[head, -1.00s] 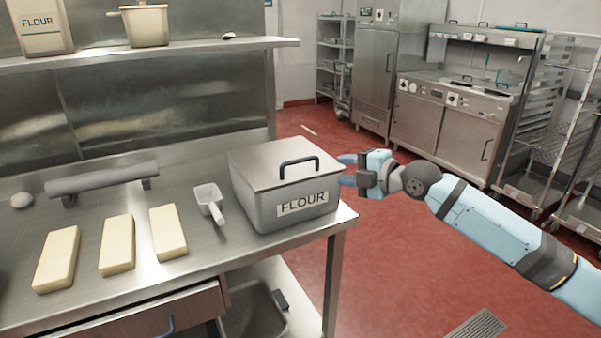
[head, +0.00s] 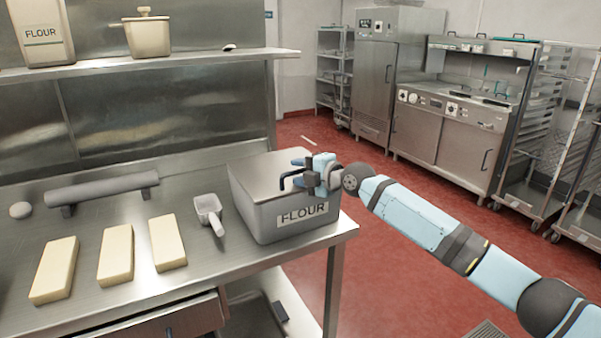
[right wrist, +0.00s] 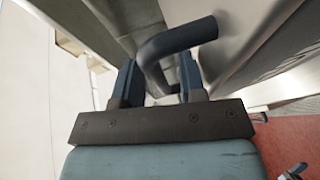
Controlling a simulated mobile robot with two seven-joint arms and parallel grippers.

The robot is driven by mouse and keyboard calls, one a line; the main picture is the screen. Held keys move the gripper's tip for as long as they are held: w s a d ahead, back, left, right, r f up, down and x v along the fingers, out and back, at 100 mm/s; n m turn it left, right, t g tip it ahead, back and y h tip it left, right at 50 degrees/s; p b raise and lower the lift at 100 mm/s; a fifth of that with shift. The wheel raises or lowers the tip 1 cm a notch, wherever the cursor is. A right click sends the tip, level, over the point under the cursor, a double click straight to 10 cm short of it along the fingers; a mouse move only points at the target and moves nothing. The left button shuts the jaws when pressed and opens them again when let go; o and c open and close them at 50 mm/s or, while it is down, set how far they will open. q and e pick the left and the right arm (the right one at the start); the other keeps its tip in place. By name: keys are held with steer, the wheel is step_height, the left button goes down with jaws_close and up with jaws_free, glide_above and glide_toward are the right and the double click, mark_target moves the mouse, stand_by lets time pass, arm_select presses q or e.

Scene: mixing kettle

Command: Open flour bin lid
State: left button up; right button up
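The flour bin (head: 262,215) is a grey metal box with a FLOUR label, standing at the right end of the steel table. Its flat lid (head: 252,172) lies closed on top, with a dark bar handle (head: 284,183). My right gripper (head: 300,173) is at this handle, reaching in from the right, and partly hides it. In the right wrist view, the handle (right wrist: 178,42) passes between the two fingers, which stand apart with a gap visible beside the bar. My left gripper is not in view.
A scoop (head: 209,213) lies left of the bin. A shelf (head: 190,62) runs above. The red floor to the right is open.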

jaws_close()
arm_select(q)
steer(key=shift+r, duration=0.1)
arm_select(e)
steer(key=shift+w+r, duration=0.1)
steer(key=shift+r, duration=0.2)
arm_select(q)
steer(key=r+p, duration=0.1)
steer(key=p, duration=0.2)
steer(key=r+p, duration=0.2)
steer(key=p, duration=0.1)
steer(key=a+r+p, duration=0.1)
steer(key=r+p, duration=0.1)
steer(key=p, duration=0.1)
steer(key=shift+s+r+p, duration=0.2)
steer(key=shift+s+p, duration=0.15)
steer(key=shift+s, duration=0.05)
arm_select(e)
steer(key=w+a+r+g+h, duration=0.1)
steer(key=w+r+g, duration=0.1)
steer(key=r, duration=0.4)
steer(key=w+a+r+m+g+h, duration=0.1)
steer(key=w+a+r+g+h, duration=0.1)
steer(key=w+r, duration=0.2)
step_height(320, 180, up, 3)
steer(key=shift+w+f, duration=0.2)
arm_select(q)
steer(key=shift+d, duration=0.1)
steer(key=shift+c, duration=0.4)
